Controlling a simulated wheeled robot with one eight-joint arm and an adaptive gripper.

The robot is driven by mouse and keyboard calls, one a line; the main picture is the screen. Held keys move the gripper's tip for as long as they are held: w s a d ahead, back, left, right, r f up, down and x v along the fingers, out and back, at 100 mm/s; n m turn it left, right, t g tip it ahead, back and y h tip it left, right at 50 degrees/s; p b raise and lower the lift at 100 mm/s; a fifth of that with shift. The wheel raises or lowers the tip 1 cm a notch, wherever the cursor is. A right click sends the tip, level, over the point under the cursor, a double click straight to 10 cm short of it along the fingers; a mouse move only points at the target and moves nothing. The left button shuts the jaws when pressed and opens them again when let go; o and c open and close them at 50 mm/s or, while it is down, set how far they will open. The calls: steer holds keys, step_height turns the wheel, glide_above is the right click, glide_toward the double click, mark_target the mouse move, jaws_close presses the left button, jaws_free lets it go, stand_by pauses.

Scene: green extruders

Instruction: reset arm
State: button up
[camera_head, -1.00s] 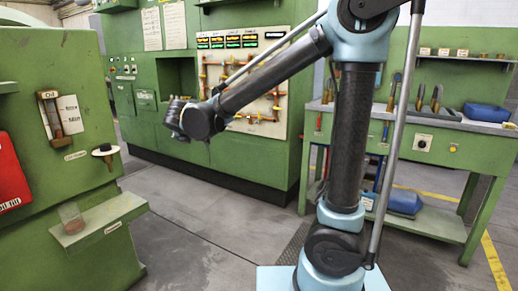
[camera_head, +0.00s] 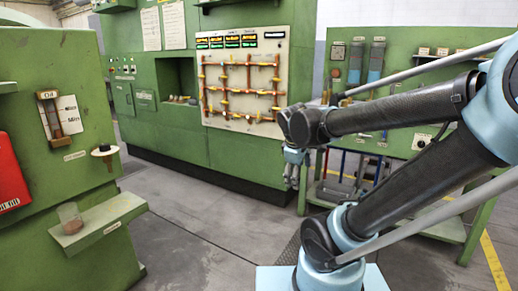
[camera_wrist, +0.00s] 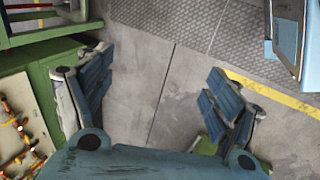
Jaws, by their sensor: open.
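My gripper (camera_head: 292,170) hangs from the end of my arm in the head view, in front of the gap between the green pipe cabinet and the green workbench. In the wrist view my gripper (camera_wrist: 160,100) points down with its two blue-padded fingers spread wide apart. Only bare grey floor shows between them. It is open and empty, touching nothing that I can see.
A green machine (camera_head: 60,140) with a small shelf (camera_head: 105,222) holding a cup (camera_head: 70,217) stands at left. The pipe panel (camera_head: 240,85) is at the back. A green workbench (camera_head: 440,225) stands at right. The floor (camera_head: 200,235) between them is clear.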

steer(key=s+d+f+m+g+y, duration=0.1)
steer(key=s+d+f+m, duration=0.1)
steer(key=s+f+m, duration=0.2)
steer(key=s+d+f+m+g+y, duration=0.1)
steer(key=s+d+f+m, duration=0.2)
steer(key=s+m, duration=0.4)
steer(key=shift+s+f+m, duration=0.3)
steer(key=shift+s+f, duration=0.2)
steer(key=shift+s, duration=0.45)
steer(key=shift+c, duration=0.3)
